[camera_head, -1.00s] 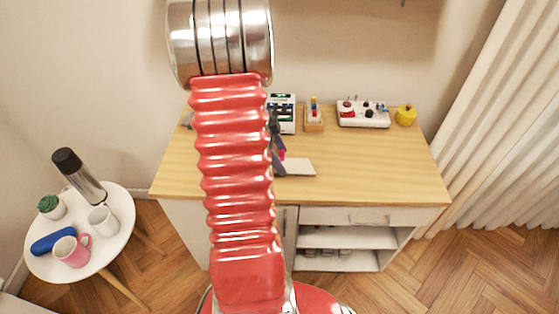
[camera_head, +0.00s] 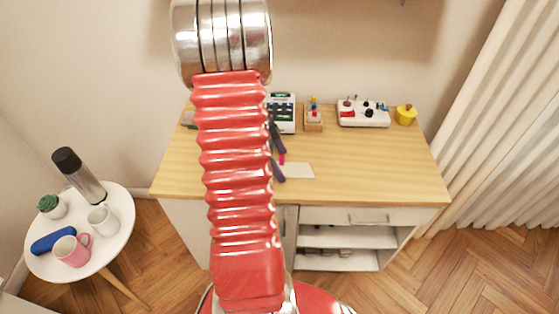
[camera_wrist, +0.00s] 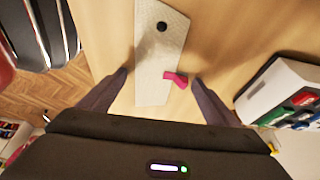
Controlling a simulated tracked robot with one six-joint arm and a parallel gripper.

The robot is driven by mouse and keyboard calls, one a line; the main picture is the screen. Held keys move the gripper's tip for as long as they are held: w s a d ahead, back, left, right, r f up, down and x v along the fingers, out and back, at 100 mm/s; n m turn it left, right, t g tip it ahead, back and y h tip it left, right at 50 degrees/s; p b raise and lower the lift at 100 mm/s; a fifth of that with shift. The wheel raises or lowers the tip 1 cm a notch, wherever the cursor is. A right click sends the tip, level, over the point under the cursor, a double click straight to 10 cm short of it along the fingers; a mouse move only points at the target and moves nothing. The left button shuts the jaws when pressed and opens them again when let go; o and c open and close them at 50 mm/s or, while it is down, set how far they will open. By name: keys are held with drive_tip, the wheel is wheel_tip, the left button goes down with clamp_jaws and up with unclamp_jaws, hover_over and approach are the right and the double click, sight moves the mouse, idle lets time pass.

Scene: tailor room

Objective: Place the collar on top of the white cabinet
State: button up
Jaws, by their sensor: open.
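A flat off-white strip (camera_wrist: 150,88), which looks like the collar, lies on the wooden desktop with a small black round piece (camera_wrist: 162,27) on it. A pink piece (camera_wrist: 176,79) sits at its right edge. In the head view the pale strip (camera_head: 298,171) lies near the front middle of the desk, partly hidden. My gripper (camera_wrist: 160,77) is open, with one dark finger on each side of the strip and nothing visibly gripped; its height is hard to tell. It also shows in the head view (camera_head: 278,158), mostly behind my red arm. White cabinetry (camera_head: 336,216) stands under the desktop.
A device with coloured buttons (camera_wrist: 285,95) stands right of my gripper. A small peg holder (camera_head: 313,120), a white control box (camera_head: 363,114) and a yellow pot (camera_head: 406,115) line the desk's back. The desktop's right (camera_head: 385,165) is clear. A round side table (camera_head: 112,245) holds mugs.

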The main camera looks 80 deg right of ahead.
drive_tip(key=v, duration=1.2)
drive_tip(key=shift+r, duration=0.1)
idle(0.6)
